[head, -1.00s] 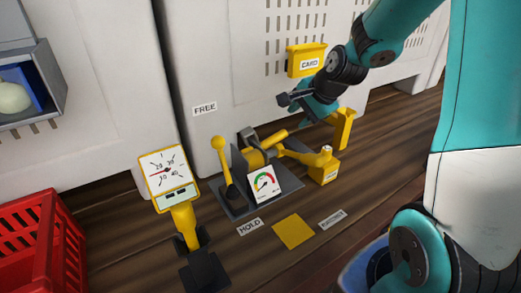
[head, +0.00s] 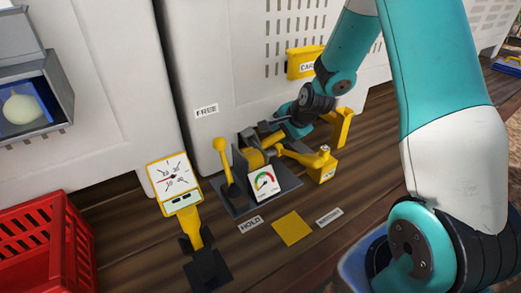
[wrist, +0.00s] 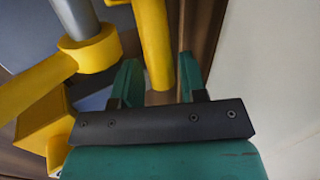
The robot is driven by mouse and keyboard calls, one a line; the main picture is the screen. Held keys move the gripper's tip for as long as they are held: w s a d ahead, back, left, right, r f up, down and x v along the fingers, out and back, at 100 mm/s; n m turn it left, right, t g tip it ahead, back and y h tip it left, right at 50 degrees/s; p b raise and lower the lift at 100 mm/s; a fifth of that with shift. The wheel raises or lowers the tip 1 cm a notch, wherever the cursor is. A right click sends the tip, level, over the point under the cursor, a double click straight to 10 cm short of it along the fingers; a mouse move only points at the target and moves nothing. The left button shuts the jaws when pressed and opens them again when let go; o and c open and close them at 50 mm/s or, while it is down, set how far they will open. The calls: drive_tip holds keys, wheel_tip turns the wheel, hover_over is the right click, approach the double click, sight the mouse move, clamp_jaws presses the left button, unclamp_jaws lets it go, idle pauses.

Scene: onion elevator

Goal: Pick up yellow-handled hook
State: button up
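The yellow-handled hook appears to be the yellow bar (head: 271,140) with a grey end, lying at the back of the lever unit (head: 238,207). In the wrist view a yellow bar (wrist: 155,42), probably this handle, runs between my two green fingers. My gripper (head: 268,127) is at the handle in the head view, partly covering it. In the wrist view my gripper (wrist: 158,75) is open, with a finger on each side of the bar. I cannot tell whether either finger touches it. The hook's far end is hard to make out.
A yellow lever (head: 224,160), a coloured gauge (head: 263,183) and a yellow crank arm (head: 305,157) with its box (head: 322,172) stand close by. A yellow bracket (head: 343,125) is just right. A dial post (head: 175,182) and red crate (head: 45,245) are left. The white wall is behind.

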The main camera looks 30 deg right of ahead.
clamp_jaws()
drive_tip(key=shift+r, duration=0.15)
